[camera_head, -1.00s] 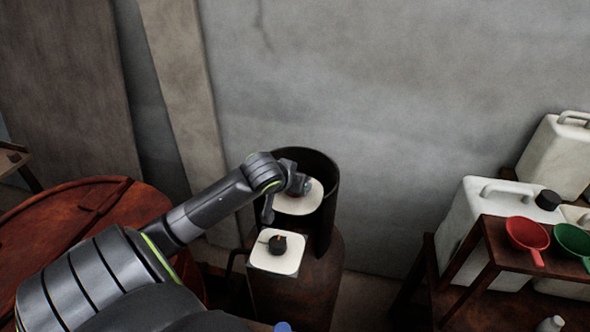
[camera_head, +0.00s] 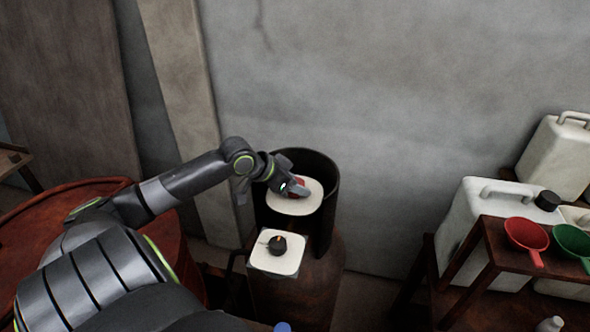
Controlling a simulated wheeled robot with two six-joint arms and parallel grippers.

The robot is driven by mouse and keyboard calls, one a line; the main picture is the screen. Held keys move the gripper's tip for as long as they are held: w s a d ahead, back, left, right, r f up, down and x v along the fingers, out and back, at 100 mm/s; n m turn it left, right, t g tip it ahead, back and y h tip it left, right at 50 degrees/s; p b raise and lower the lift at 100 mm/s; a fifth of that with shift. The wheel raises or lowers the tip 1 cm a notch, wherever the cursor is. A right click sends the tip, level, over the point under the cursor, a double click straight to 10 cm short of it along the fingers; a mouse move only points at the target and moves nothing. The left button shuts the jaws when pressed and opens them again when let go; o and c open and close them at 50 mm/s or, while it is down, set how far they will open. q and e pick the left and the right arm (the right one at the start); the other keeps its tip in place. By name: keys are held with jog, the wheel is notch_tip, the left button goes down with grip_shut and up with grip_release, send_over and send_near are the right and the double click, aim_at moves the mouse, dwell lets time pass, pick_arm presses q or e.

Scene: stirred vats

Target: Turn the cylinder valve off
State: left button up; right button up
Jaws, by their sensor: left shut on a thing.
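The cylinder (camera_head: 325,278) is rusty brown, with a dark open collar (camera_head: 325,170) around its top. Inside the collar is a white plate (camera_head: 311,202), with a red valve knob (camera_head: 299,181) on it, mostly hidden by my gripper. My left gripper (camera_head: 295,189) reaches in from the left over the plate and is shut on the red knob. The fingertips partly hide each other. A black knob (camera_head: 278,245) with an orange mark sits on a second white plate (camera_head: 287,266) in front of the collar. My right gripper is out of view.
A red-brown round vat lid (camera_head: 35,225) lies at the left. A grey wall (camera_head: 400,110) stands close behind the cylinder.

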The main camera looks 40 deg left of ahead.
pick_arm(q)
jog(key=m+g+h+b, duration=0.1)
jog(key=m, duration=0.1)
jog(key=m+g+h+b, duration=0.1)
jog(key=m+h+b, duration=0.1)
jog(key=m, duration=0.1)
jog(key=shift+w+f+m+h+b, duration=0.1)
jog(key=shift+f+m+h+b, duration=0.05)
jog(key=shift+m+h+b, duration=0.15)
jog(key=m+g+h+b, duration=0.1)
jog(key=m+g, duration=0.1)
jog(key=m+g+h+b, duration=0.1)
jog(key=m+g+b, duration=0.1)
jog(key=m, duration=0.1)
jog(key=shift+d+b, duration=0.1)
jog(key=shift+b, duration=0.2)
jog(key=shift+m, duration=0.3)
jog(key=shift+s, duration=0.2)
jog(key=o, duration=1)
jog(key=shift+w, duration=0.1)
